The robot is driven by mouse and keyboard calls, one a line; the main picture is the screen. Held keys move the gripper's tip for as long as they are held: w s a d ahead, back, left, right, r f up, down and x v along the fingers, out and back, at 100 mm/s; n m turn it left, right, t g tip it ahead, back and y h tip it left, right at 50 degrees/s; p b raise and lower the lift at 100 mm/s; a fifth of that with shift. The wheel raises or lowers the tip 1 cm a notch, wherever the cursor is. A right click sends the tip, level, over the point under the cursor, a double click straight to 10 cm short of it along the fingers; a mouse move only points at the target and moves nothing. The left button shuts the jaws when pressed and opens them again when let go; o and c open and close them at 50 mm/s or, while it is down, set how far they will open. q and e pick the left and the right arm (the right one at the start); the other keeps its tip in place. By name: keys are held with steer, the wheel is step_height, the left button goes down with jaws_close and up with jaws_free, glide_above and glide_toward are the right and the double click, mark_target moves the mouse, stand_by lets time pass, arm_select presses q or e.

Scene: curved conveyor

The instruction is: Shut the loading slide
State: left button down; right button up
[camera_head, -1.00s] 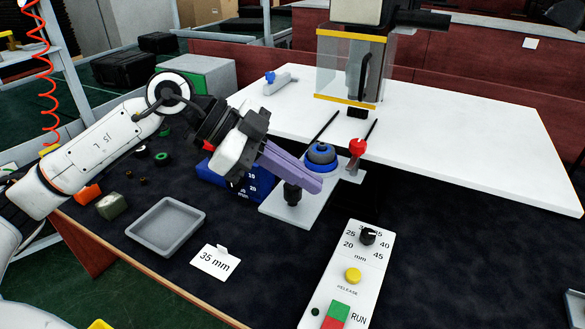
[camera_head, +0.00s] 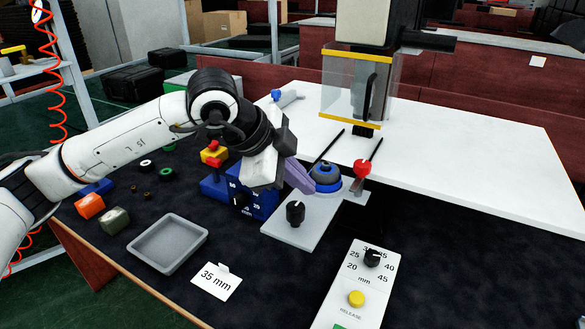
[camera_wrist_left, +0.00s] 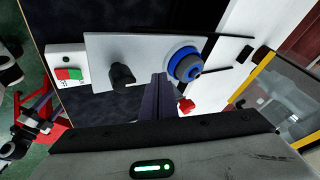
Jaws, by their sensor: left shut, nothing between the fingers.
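The loading slide is a light grey plate (camera_head: 318,225) sticking out in front of the white table, clear of the press. It carries an upright black knob (camera_head: 295,212) near its front and a blue round holder with a dark centre (camera_head: 326,177) towards the back. My left gripper (camera_head: 306,189) has its purple fingers closed and empty, low over the plate, between knob and holder. In the left wrist view the closed fingers (camera_wrist_left: 160,78) point at the plate (camera_wrist_left: 145,48), between the knob (camera_wrist_left: 122,75) and the holder (camera_wrist_left: 184,64). Contact cannot be told. My right gripper is out of view.
The press with its clear guard (camera_head: 345,90) stands behind the slide. A red-topped lever (camera_head: 362,170) is right of the holder. A control panel (camera_head: 350,275), a grey tray (camera_head: 168,243), a 35 mm card (camera_head: 215,281) and a blue block (camera_head: 250,203) stand around.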

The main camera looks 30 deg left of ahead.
mark_target(322, 199)
arm_select(q)
steer(key=shift+x, duration=1.8)
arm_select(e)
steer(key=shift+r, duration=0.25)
arm_select(q)
steer(key=shift+w, duration=0.1)
